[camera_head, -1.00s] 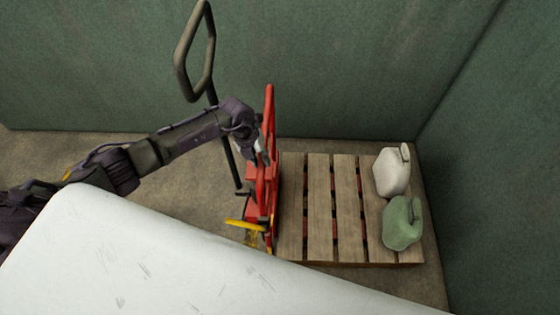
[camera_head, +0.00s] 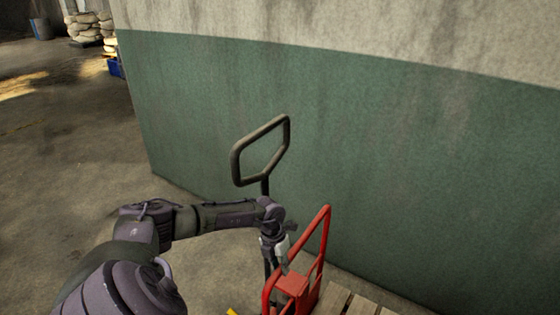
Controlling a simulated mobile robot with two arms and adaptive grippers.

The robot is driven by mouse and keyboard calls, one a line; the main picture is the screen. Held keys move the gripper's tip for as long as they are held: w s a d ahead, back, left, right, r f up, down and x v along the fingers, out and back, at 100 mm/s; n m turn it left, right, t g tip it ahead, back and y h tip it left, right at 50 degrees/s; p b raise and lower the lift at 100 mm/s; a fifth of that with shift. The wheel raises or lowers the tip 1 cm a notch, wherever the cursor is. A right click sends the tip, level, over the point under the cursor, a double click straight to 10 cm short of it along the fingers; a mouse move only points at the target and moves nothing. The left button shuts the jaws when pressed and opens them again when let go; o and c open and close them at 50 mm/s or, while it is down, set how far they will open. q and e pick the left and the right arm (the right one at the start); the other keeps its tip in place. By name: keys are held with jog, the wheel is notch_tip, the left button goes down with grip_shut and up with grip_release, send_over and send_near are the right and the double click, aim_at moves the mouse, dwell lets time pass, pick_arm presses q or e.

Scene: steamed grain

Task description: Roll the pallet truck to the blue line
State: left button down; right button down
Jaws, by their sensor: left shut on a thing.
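The pallet truck shows its black loop handle (camera_head: 236,165) upright and its red frame (camera_head: 322,240) at the bottom middle. A corner of the wooden pallet (camera_head: 338,298) shows to the right of the red frame; the rest is below the picture. My left arm comes in from the lower left, and my left gripper (camera_head: 281,250) is at the red frame, just right of the handle's shaft. It is shut on the truck's red frame, though the fingertips are small and partly hidden. No blue line is in view. My right gripper is not in view.
A green and white wall (camera_head: 420,170) runs close behind the truck and to the right. Open concrete floor (camera_head: 70,180) lies to the left. Stacked pale sacks (camera_head: 84,28), a blue crate (camera_head: 115,67) and a bin (camera_head: 40,28) stand far back left.

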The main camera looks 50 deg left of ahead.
pick_arm(q)
jog(key=shift+w+d, duration=0.25)
jog(key=shift+d, duration=0.4)
jog(key=shift+w+d, duration=0.2)
jog(key=shift+d, duration=0.4)
jog(key=c, duration=1.2)
grip_release()
jog(key=shift+w+r, duration=0.1)
jog(key=shift+c, duration=0.2)
jog(key=shift+o, duration=1.2)
jog(key=shift+a, duration=0.2)
jog(key=shift+o, duration=0.3)
jog(key=shift+a, duration=0.2)
jog(key=shift+s+a, duration=0.3)
jog(key=shift+a, duration=0.05)
jog(key=shift+s, duration=0.1)
jog(key=shift+d, duration=0.1)
